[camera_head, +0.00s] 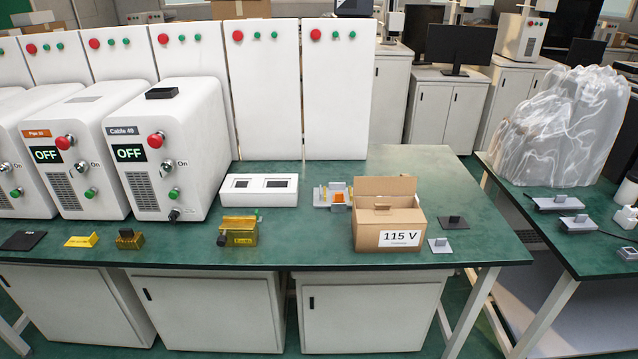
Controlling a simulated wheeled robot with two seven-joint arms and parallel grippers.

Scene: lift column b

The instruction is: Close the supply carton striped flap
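The supply carton (369,236) is a brown cardboard box on the green workbench, right of the picture's middle. A white label reading "115 V" is on its front face. One flap (385,187) stands up at the back of the carton, so the top is at least partly open. I cannot make out stripes on any flap at this size. A small brown piece shows inside the opening, too small to identify. Neither of my grippers is in the head view.
The green workbench (300,235) has free room left of the carton. A grey plate with a dark block (453,222) and a small light plate (440,245) lie right of it. A grey and orange fixture (335,197) and a white box (259,190) sit further left.

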